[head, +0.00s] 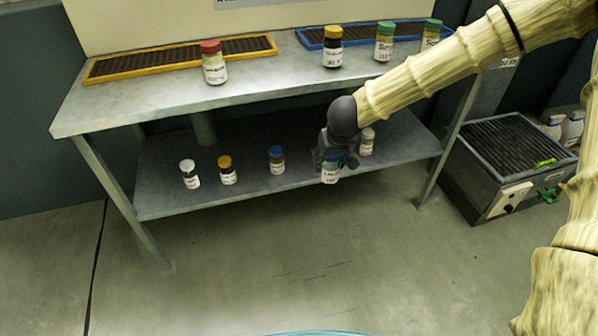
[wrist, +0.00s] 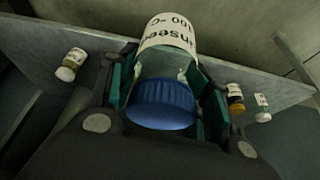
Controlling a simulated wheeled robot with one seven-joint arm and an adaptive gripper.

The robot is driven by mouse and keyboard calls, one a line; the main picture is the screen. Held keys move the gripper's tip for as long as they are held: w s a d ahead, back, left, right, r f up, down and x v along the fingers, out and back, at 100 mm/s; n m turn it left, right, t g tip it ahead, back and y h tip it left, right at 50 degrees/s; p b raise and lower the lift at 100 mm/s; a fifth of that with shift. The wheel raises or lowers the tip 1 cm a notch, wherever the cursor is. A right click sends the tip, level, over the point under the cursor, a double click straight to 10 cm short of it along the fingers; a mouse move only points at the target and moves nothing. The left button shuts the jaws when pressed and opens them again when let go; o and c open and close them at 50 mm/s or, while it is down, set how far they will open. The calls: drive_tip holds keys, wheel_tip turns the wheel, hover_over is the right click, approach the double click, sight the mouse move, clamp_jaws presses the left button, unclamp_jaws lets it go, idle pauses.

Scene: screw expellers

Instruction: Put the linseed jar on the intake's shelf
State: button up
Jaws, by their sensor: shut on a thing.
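The linseed jar (wrist: 164,62) is clear glass with a blue cap and a white label reading "inseed" and "100 °C" in the wrist view. In the head view the jar (head: 331,175) hangs below my gripper (head: 332,158), at the front edge of the table's lower shelf (head: 300,181). My gripper (wrist: 165,95) is shut on the jar, with fingers on both sides of it. I cannot tell whether the jar's base touches the shelf. No label in view names the intake's shelf.
On the lower shelf stand a white-capped jar (head: 189,173), a yellow-capped jar (head: 228,170), a blue-capped jar (head: 275,160) and a pale-capped jar (head: 367,141) close right of my gripper. The tabletop (head: 270,72) above holds several jars and trays. A grated machine (head: 505,165) stands right.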

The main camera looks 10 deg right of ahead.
drive_tip(key=w+d+f, duration=0.3)
drive_tip(key=w+d, duration=0.1)
drive_tip(key=d, duration=0.4)
drive_tip(key=w+d+f, duration=0.2)
drive_tip(key=w+d, duration=0.2)
drive_tip(key=d, duration=0.3)
drive_tip(key=d+f, duration=0.4)
drive_tip(key=d, duration=0.6)
drive_tip(key=d+f, duration=0.3)
drive_tip(key=d, duration=0.7)
drive_tip(key=shift+m, duration=0.4)
drive_tip(key=w+b, duration=0.1)
drive_tip(key=w, duration=0.4)
drive_tip(key=w+d+b, duration=0.1)
drive_tip(key=w+b, duration=0.1)
drive_tip(key=w, duration=0.4)
drive_tip(key=w+b, duration=0.2)
drive_tip(key=w, duration=0.4)
drive_tip(key=shift+d+f, duration=0.25)
drive_tip(key=shift+w+f+b, duration=0.15)
drive_tip(key=shift+f+b, duration=0.15)
drive_tip(key=shift+b, duration=0.05)
drive_tip(key=shift+f+b, duration=0.5)
drive_tip(key=shift+f, duration=0.85)
drive_tip(key=shift+f, duration=0.15)
drive_tip(key=o, duration=1.2)
drive_tip(key=shift+o, duration=0.3)
